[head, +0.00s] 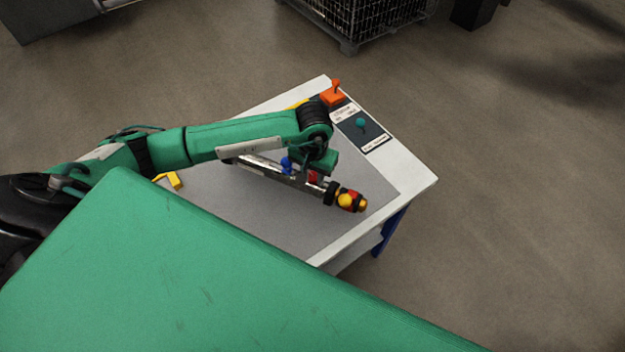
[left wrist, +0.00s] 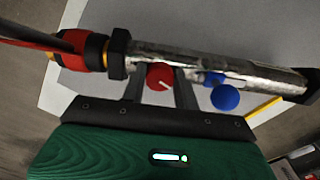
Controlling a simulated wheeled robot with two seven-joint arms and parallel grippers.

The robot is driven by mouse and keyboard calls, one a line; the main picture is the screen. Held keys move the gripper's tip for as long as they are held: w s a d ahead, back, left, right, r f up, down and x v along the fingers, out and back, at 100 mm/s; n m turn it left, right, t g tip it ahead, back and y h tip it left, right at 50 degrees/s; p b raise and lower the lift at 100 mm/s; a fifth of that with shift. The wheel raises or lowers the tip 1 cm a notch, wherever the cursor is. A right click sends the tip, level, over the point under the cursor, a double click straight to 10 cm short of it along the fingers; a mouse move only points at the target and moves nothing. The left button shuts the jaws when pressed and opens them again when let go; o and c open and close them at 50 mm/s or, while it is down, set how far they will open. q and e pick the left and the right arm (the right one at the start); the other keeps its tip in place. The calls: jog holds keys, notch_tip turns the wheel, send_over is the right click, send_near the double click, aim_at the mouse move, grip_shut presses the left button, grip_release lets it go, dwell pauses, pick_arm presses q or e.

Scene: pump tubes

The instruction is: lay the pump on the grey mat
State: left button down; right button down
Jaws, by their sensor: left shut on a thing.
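The pump (head: 273,173) is a silver tube with black collars, a red and yellow end, a blue knob and a red part. It appears over the grey mat (head: 335,222), its red and yellow end toward the lower right. I cannot tell whether it touches the mat. My left gripper (head: 316,176) is shut on the pump near that end and hides part of it. In the left wrist view the tube (left wrist: 215,70) crosses in front of the fingers (left wrist: 160,88), with a red ball between them and the blue ball to the right. My right gripper is not in view.
The mat lies on a white table (head: 415,185) with blue legs. A dark panel with a teal knob (head: 361,123) and an orange piece (head: 333,95) are at its far edge. A yellow piece (head: 175,180) lies at the left. A wire crate (head: 365,20) stands behind.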

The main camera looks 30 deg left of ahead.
pick_arm(q)
notch_tip(320, 180, down, 3)
jog(key=shift+f+p, duration=0.1)
jog(key=shift+p, duration=0.35)
jog(key=shift+f, duration=0.25)
jog(key=shift+f, duration=0.15)
jog(key=c, duration=1.1)
grip_release()
jog(key=shift+o, duration=0.2)
jog(key=shift+r, duration=0.2)
